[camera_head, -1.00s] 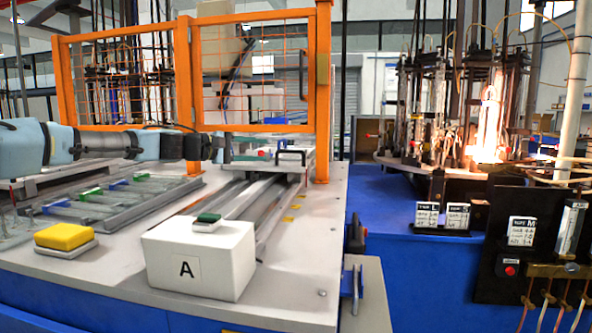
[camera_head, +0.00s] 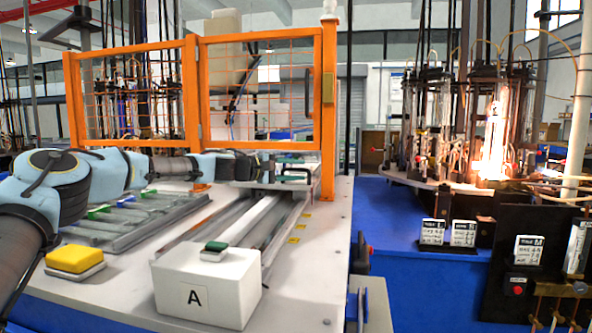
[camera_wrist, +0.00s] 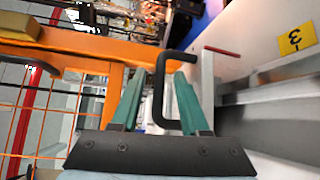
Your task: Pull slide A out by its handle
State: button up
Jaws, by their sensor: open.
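Slide A's black U-shaped handle (camera_head: 298,170) is at the far end of the rails (camera_head: 258,218), behind the white box marked A (camera_head: 210,285). In the wrist view the handle (camera_wrist: 160,92) stands between the two teal fingers of my gripper (camera_wrist: 160,78). The fingers are open. One side of the handle runs down between them, and its top bar bends over toward the right finger. I cannot tell whether either finger touches it. In the head view my gripper (camera_head: 268,168) is at the handle's left, partly merged with the slide behind it.
An orange mesh fence (camera_head: 262,85) stands just behind the slide, and its post (camera_head: 329,110) is close on the right. A green button (camera_head: 215,246) tops the A box. A yellow button (camera_head: 75,259) is at left. A glowing flame machine (camera_head: 492,130) stands at right.

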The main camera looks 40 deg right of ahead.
jog(key=shift+c, duration=0.2)
grip_shut()
dwell(1.1)
